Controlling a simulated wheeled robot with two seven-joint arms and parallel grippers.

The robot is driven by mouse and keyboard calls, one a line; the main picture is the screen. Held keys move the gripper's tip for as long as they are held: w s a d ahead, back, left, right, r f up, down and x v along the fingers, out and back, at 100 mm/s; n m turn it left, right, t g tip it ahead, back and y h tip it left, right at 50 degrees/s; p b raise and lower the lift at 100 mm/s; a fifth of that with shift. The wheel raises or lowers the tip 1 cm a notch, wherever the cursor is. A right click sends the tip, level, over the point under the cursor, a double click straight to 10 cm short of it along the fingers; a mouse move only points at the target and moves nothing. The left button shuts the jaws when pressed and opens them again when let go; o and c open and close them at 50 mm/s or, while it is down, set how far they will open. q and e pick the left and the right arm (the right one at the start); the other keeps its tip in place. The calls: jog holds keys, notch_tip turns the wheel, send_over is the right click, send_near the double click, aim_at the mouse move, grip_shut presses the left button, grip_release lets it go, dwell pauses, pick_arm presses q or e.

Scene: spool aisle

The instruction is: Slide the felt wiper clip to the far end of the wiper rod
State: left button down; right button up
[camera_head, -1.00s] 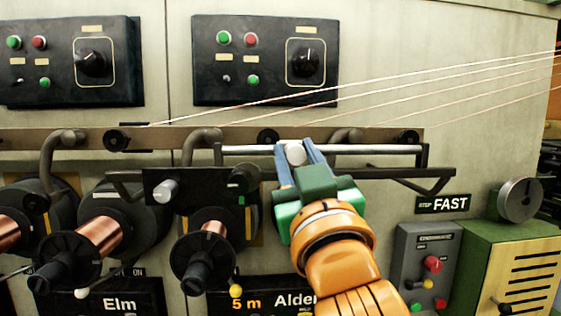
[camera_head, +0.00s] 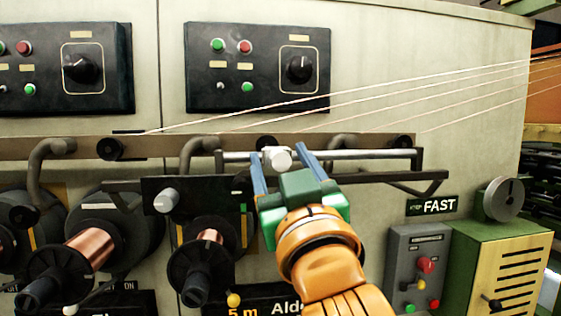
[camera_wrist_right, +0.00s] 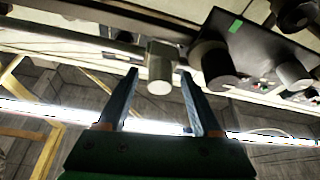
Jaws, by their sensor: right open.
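The felt wiper clip (camera_head: 277,158) is a short, pale cylinder on the silver wiper rod (camera_head: 360,154), left of the rod's middle. My right gripper (camera_head: 280,156), green with blue fingers, is open, with one finger on each side of the clip. The right wrist view shows the clip (camera_wrist_right: 160,70) beyond and between the fingertips (camera_wrist_right: 158,74), with a gap on both sides. The rod runs horizontally between two dark end brackets. The clip hides a short part of it. My left gripper is not in view.
A dark bracket block with a pale knob (camera_head: 166,201) sits below left of the rod. Copper spools (camera_head: 92,248) stand out beneath it. Thin wires (camera_head: 400,88) run above the rod. A grey button box (camera_head: 418,265) and a green cabinet (camera_head: 500,265) stand at the lower right.

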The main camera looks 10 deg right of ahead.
aim_at(282, 166)
jog(key=shift+f, duration=0.1)
jog(key=b+v, duration=0.4)
jog(key=v, duration=0.2)
jog(key=shift+s+f, duration=0.15)
jog(key=shift+s, duration=0.4)
